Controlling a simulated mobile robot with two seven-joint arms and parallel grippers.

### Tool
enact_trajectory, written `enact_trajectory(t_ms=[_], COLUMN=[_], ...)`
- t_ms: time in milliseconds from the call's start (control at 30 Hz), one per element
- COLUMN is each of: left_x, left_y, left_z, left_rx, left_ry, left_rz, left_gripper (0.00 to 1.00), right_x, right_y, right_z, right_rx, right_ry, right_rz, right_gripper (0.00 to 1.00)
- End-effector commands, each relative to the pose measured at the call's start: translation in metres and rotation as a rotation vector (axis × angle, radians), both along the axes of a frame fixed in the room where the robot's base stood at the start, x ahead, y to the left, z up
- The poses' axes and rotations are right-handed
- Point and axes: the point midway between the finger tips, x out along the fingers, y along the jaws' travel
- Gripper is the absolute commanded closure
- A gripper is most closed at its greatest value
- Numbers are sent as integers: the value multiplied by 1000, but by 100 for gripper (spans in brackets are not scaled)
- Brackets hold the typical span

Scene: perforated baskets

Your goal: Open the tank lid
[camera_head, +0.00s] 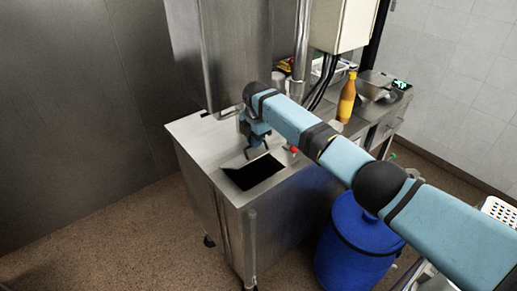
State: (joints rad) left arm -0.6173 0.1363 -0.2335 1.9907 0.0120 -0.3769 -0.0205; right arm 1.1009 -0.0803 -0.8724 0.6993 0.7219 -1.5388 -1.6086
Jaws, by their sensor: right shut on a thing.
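The steel tank (192,128) has a flat top with a dark, roughly square opening (253,173) near its front corner. My right arm reaches in from the right. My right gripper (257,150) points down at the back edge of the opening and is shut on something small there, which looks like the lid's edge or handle. The lid itself is hard to make out; the fingers and wrist hide part of that area. The opening's inside is dark, with no contents visible. My left gripper is not in view.
A tall steel cabinet (225,50) rises behind the tank. A blue barrel (355,245) stands on the floor to the right, below my arm. An orange bottle (347,97) stands on the counter behind. The floor at the left is clear.

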Motion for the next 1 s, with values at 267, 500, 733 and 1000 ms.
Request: enact_trajectory(t_ms=[267,500,733,1000], left_x=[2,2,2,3], left_y=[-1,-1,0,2], left_z=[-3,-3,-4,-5], left_rx=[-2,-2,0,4], left_ry=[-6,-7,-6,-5], left_rz=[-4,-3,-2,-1], left_gripper=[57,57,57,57], right_x=[5,4,4,5], right_y=[6,6,6,5], right_z=[0,-1,-1,1], right_rx=[2,3,2,1], right_ry=[2,2,3,1], right_rz=[3,4,4,2], right_gripper=[100,100,69,64])
